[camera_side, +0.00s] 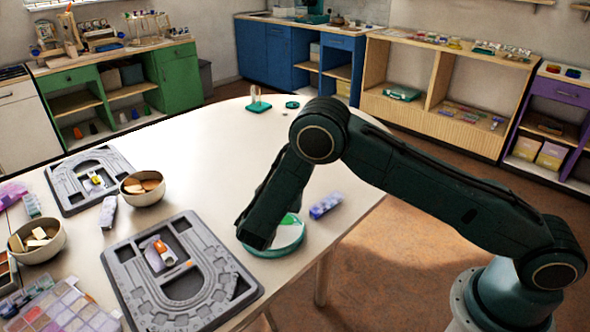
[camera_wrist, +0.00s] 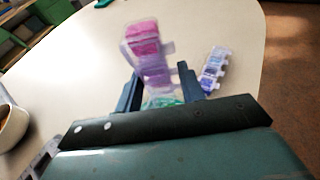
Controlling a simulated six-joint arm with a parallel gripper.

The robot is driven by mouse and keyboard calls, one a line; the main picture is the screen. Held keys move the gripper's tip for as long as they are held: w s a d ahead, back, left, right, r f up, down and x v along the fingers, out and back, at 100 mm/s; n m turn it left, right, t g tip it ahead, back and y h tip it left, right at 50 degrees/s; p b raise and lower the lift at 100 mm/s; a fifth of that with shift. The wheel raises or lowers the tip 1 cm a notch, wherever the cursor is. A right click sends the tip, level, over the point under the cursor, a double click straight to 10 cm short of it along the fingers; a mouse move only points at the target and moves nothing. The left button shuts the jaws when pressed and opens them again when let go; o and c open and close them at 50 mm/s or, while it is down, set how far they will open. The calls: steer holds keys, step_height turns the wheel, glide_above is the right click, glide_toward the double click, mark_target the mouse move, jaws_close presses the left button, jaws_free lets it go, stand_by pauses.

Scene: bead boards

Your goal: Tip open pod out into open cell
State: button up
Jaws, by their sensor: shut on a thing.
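My gripper (camera_wrist: 161,88) is shut on a translucent pod (camera_wrist: 146,50) with pink and lavender compartments. Clear flaps stick out on its right; the picture is blurred, so I cannot tell which one is open. In the side view my gripper (camera_side: 257,238) is low over a round green-rimmed dish (camera_side: 290,247) and hides the held pod. Green contents (camera_wrist: 162,103) show just below the pod in the wrist view. A divided box (camera_side: 62,308) with several cells lies at the lower left of the side view; I cannot tell which cell is open.
A grey bead board (camera_side: 222,308) lies left of the dish, another board (camera_side: 68,198) farther back. Bowls (camera_side: 143,198) (camera_side: 52,252) stand at the left. A blue-purple pod strip (camera_side: 326,206) lies right of the dish.

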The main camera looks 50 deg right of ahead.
steer(key=w+d+g+y, duration=0.5)
steer(key=d+g+y, duration=0.2)
steer(key=y, duration=0.7)
steer(key=shift+d+f+g, duration=0.3)
steer(key=shift+g, duration=0.6)
steer(key=shift+d+f+y, duration=0.1)
steer(key=shift+d+y, duration=0.1)
steer(key=shift+y, duration=0.2)
stand_by(0.4)
steer(key=shift+a, duration=0.1)
stand_by(0.5)
